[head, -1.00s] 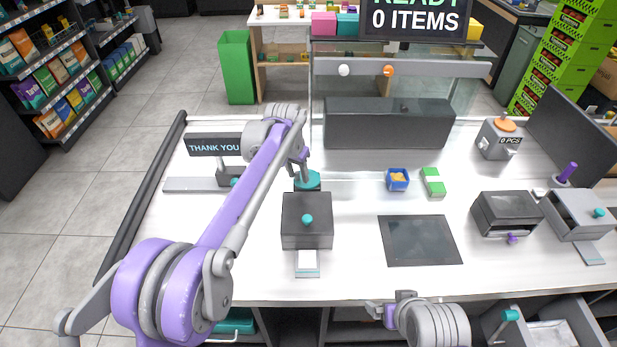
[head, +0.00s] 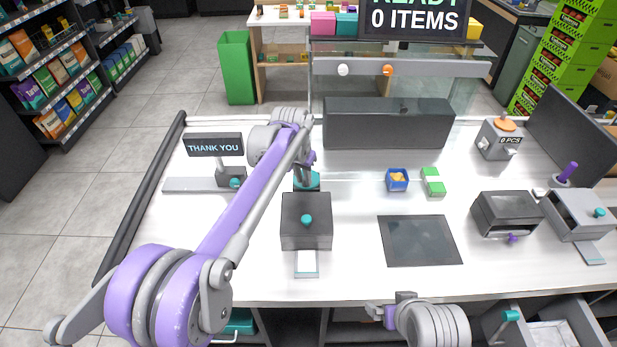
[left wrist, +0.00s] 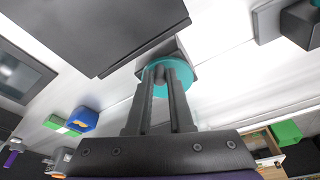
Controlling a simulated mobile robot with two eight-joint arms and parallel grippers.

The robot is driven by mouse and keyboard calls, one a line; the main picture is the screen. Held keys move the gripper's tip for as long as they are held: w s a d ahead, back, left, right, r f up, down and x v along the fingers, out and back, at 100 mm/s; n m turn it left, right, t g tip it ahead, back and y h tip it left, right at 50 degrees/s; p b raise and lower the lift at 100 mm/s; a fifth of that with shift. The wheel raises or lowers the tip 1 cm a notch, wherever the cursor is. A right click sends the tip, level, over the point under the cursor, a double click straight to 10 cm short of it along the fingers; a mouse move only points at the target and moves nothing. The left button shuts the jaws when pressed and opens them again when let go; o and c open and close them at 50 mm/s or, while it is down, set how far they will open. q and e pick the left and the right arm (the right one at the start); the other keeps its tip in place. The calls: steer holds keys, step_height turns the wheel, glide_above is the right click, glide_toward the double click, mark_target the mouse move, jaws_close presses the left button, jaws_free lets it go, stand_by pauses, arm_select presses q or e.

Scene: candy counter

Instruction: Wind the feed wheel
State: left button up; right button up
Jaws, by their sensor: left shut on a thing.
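The teal feed wheel (head: 314,181) lies flat on a small dark mount behind a dark grey box (head: 306,237) on the white counter. My left gripper (head: 302,178) comes down over the wheel. In the left wrist view, the left gripper (left wrist: 160,75) points at the teal wheel (left wrist: 182,78), its fingers shut on the wheel's small dark crank handle. The fingers hide part of the wheel. A part of my right arm shows at the bottom of the head view; its fingertips cannot be made out.
A THANK YOU sign (head: 214,145) stands left. A blue box (head: 397,180), a green packet (head: 433,182) and a dark pad (head: 420,240) lie to the right.

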arm_select(q)
steer(key=o, duration=0.6)
steer(key=shift+r, duration=0.1)
steer(key=p+v, duration=0.1)
steer(key=v, duration=0.3)
steer(key=shift+s+a+r+p, duration=0.1)
steer(key=shift+s+r+p, duration=0.05)
steer(key=shift+r+p, duration=0.25)
arm_select(e)
steer(key=r, duration=0.1)
steer(key=w+r, duration=0.1)
steer(key=shift+w+r, duration=0.15)
steer(key=shift+r, duration=0.2)
arm_select(q)
steer(key=shift+s, duration=0.1)
steer(key=s+a+r+n+t, duration=0.1)
steer(key=s+a+r+n, duration=0.15)
steer(key=s+a, duration=0.45)
steer(key=s+a+f+n, duration=0.1)
steer(key=s+a+f, duration=0.1)
steer(key=s, duration=0.6)
steer(key=s+a+f+n+t+y, duration=0.1)
steer(key=s+a+f, duration=0.2)
steer(key=s, duration=0.5)
steer(key=s+a+f+n+t, duration=0.1)
steer(key=s+a+f, duration=0.2)
steer(key=s, duration=0.5)
steer(key=shift+s+a+f, duration=0.25)
steer(key=shift+a, duration=0.4)
